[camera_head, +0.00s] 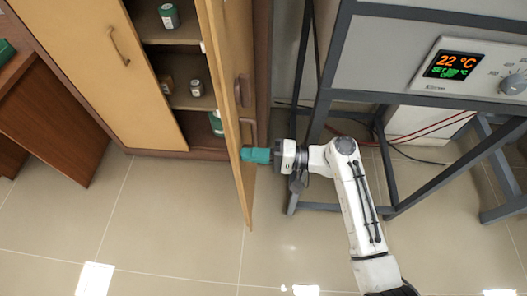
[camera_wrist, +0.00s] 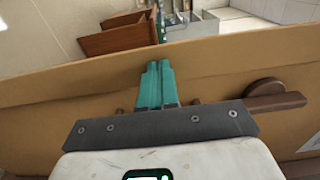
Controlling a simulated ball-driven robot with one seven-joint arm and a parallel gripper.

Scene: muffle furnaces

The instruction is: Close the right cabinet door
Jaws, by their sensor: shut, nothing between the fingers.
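The cabinet's right door (camera_head: 228,60) stands open in the head view, swung out toward the camera and seen at a steep angle. Its brown handle (camera_head: 240,92) is on the outer face. My gripper (camera_head: 244,155), with teal fingers, is shut and empty at the outer side of this door, below the handle in the picture. In the wrist view the fingers (camera_wrist: 158,67) lie across the door panel (camera_wrist: 60,95), their tips near its far edge. The handle (camera_wrist: 275,103) is to their right. I cannot tell whether the fingers touch the door.
The left cabinet door (camera_head: 90,65) is closed. Small containers (camera_head: 168,15) stand on the open shelves. A dark metal frame (camera_head: 305,150) carrying a furnace with a 22 °C display (camera_head: 455,65) stands close on the right. The tiled floor (camera_head: 165,220) in front is clear.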

